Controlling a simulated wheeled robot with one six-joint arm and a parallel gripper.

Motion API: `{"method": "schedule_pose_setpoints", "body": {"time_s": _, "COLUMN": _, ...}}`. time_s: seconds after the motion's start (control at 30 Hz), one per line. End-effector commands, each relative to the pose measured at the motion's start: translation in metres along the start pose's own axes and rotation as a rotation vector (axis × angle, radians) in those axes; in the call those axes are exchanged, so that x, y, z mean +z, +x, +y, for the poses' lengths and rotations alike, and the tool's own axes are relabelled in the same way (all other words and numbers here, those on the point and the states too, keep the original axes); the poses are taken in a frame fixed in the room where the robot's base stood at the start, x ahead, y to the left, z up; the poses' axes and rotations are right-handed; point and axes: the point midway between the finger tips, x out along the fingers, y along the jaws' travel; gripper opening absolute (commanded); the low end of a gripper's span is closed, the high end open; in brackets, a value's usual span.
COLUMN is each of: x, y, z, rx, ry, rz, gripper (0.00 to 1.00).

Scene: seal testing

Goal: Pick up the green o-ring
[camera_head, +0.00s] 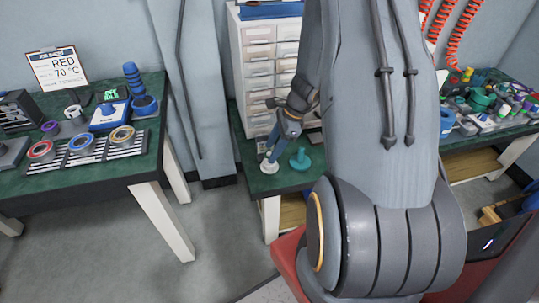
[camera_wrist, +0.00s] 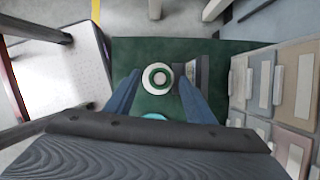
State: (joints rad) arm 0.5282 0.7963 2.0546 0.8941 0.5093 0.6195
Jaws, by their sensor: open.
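In the wrist view a green ring (camera_wrist: 150,80), which looks like the green o-ring, lies on a round white piece (camera_wrist: 157,92) with a pale centre. My gripper (camera_wrist: 158,82) is open, its two blue fingers apart on the left and right of the white piece. In the head view my gripper (camera_head: 269,156) points down just above the white piece (camera_head: 269,167) on the green bench. The ring cannot be made out there. I cannot tell the exact height of the fingertips over the ring.
A teal stand (camera_head: 300,160) stands just right of the white piece, close to my gripper. A drawer cabinet (camera_head: 262,75) rises behind and also fills the right of the wrist view (camera_wrist: 285,95). The left table (camera_head: 85,187) holds several coloured rings on a rack.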

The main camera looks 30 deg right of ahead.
Motion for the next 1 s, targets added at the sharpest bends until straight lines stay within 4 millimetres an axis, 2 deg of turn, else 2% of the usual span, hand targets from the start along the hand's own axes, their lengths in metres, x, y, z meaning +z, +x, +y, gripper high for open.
{"method": "schedule_pose_setpoints", "body": {"time_s": 0.07, "x": 0.0, "y": 0.0, "z": 0.0, "rx": 0.0, "ry": 0.0, "rz": 0.0, "gripper": 0.49}}
{"method": "schedule_pose_setpoints", "body": {"time_s": 0.33, "x": 0.0, "y": 0.0, "z": 0.0, "rx": 0.0, "ry": 0.0, "rz": 0.0, "gripper": 0.06}}
{"method": "schedule_pose_setpoints", "body": {"time_s": 0.43, "x": 0.0, "y": 0.0, "z": 0.0, "rx": 0.0, "ry": 0.0, "rz": 0.0, "gripper": 0.06}}
{"method": "schedule_pose_setpoints", "body": {"time_s": 0.47, "x": 0.0, "y": 0.0, "z": 0.0, "rx": 0.001, "ry": 0.0, "rz": 0.0, "gripper": 0.03}}
{"method": "schedule_pose_setpoints", "body": {"time_s": 0.77, "x": 0.001, "y": -0.003, "z": 0.0, "rx": 0.0, "ry": 0.0, "rz": 0.0, "gripper": 0.02}}
{"method": "schedule_pose_setpoints", "body": {"time_s": 1.0, "x": 0.011, "y": -0.026, "z": -0.001, "rx": -0.003, "ry": -0.002, "rz": 0.001, "gripper": 0.02}}
